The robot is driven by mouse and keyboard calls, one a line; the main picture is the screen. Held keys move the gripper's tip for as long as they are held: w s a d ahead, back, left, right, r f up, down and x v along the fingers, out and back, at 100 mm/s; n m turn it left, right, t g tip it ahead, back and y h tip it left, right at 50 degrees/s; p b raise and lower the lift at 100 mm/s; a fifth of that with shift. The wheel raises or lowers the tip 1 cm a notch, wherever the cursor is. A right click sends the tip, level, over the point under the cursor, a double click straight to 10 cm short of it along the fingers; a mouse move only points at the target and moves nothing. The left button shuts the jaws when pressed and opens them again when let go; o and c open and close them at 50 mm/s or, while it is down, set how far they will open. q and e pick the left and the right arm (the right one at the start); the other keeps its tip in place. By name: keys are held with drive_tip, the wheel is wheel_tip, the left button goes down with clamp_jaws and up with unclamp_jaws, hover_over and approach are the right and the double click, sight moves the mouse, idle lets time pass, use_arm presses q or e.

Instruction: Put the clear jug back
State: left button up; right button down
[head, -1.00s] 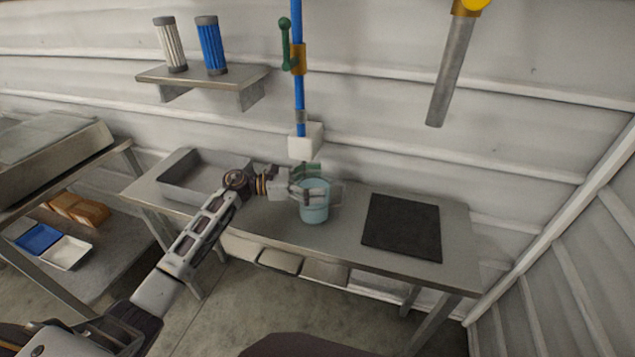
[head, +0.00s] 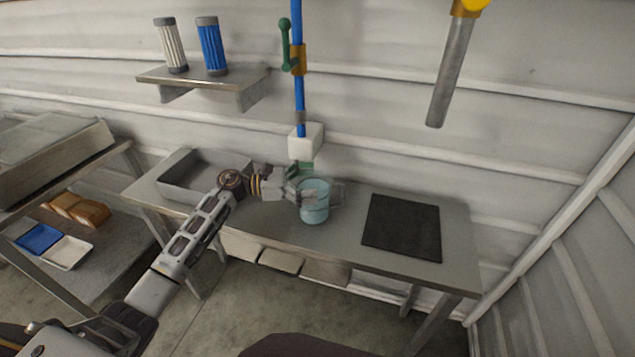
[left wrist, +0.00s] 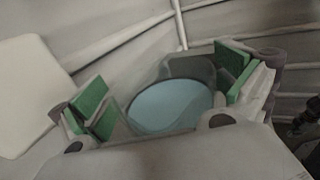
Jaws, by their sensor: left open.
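The clear jug (head: 314,208) stands upright on the metal bench, below the blue pipe, with light blue contents and a handle on its right side. In the left wrist view the jug (left wrist: 172,104) lies between the green finger pads. My left gripper (head: 303,195) is at the jug's left side in the head view, and its fingers are open around the jug. It also shows in the left wrist view (left wrist: 165,88), with gaps between pads and jug hard to judge. My right gripper is not in view.
A dark mat (head: 402,228) lies on the bench (head: 345,238) right of the jug. A grey tray (head: 181,187) sits at the bench's left end. The blue pipe (head: 299,95) with a white block (head: 306,142) hangs above. A shelf (head: 203,80) holds two filters.

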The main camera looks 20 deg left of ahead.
use_arm(q)
drive_tip(key=b+v, duration=0.1)
drive_tip(key=v, duration=0.9)
drive_tip(key=shift+a, duration=0.3)
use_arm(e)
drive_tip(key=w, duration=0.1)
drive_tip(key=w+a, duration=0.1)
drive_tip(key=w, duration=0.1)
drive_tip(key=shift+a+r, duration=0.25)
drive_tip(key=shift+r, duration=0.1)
use_arm(q)
drive_tip(key=shift+s, duration=0.1)
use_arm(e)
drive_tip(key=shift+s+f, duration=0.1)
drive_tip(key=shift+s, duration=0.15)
use_arm(q)
drive_tip(key=shift+c, duration=0.4)
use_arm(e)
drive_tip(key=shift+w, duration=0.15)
